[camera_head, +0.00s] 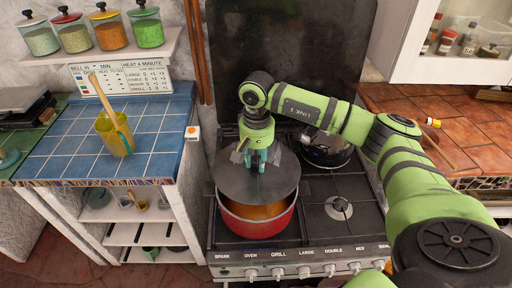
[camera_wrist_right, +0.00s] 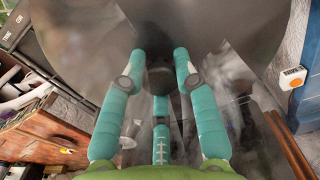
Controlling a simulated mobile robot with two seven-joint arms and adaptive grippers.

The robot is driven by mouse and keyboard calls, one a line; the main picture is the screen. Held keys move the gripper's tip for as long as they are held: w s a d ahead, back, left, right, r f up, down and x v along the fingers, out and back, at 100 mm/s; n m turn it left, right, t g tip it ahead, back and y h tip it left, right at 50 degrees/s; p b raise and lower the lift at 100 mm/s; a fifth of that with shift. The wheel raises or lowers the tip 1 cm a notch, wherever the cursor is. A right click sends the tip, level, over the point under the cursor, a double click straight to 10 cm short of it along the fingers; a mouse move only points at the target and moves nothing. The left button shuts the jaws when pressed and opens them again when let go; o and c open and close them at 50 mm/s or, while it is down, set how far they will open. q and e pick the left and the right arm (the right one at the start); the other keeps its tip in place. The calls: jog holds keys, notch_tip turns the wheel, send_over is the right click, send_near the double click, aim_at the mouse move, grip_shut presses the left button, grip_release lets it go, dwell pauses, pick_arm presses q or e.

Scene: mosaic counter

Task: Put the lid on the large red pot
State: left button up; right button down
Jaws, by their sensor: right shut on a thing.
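The large red pot (camera_head: 257,228) stands on the front left of the stove, with an orange inside showing at its front. The grey round lid (camera_head: 275,187) is over the pot, set toward the back, so the front of the opening is uncovered. I cannot tell whether its rear edge touches the rim. My right gripper (camera_head: 257,162) points down and is shut on the lid's knob. In the right wrist view, the teal fingers (camera_wrist_right: 160,80) close around the dark knob (camera_wrist_right: 161,76), and the lid (camera_wrist_right: 85,40) spreads beyond. My left gripper is not in view.
A dark pot (camera_head: 325,150) stands on the back right of the stove (camera_head: 350,235); the front right burner (camera_head: 339,208) is free. A blue tiled counter (camera_head: 65,150) with a yellow cup (camera_head: 112,138) lies at left. The stove's dark back panel (camera_head: 300,45) rises behind.

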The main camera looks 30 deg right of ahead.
aim_at(257, 169)
jog(key=shift+f, duration=0.1)
jog(key=shift+s+a+f+b, duration=0.35)
jog(key=shift+s+f+b, duration=0.1)
jog(key=shift+s+f, duration=0.05)
jog(key=shift+f, duration=0.35)
jog(key=f+b, duration=0.2)
jog(key=f, duration=0.1)
jog(key=shift+w+d+f, duration=0.15)
jog(key=shift+w+f, duration=0.05)
jog(key=shift+b, duration=0.4)
pick_arm(q)
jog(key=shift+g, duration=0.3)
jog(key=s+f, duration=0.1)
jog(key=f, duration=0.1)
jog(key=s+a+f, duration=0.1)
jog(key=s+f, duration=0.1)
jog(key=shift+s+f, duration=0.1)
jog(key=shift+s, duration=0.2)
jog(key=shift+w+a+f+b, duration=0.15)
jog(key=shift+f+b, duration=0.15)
jog(key=shift+b, duration=0.15)
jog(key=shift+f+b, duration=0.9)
pick_arm(e)
jog(key=shift+f, duration=0.5)
